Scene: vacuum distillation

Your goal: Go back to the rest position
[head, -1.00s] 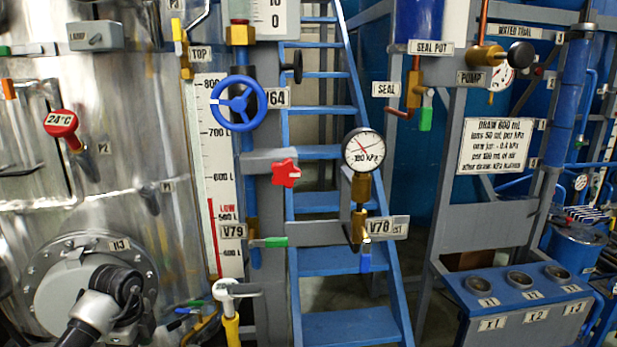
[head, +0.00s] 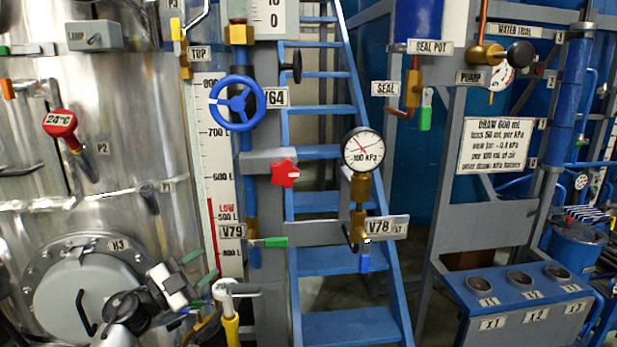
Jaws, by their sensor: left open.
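My left gripper (head: 200,268) is at the lower left of the head view, in front of the steel vessel (head: 110,150). Its jaws point right and up, with green at the finger ends. It is open, and I see nothing between its fingers. My right gripper is not in view.
A round hatch (head: 85,300) is on the vessel behind my left arm. A blue handwheel (head: 238,103), a red knob (head: 285,172) and a pressure gauge (head: 363,150) stand in the middle. Blue stairs (head: 335,260) rise behind. A blue bench (head: 530,290) is at right.

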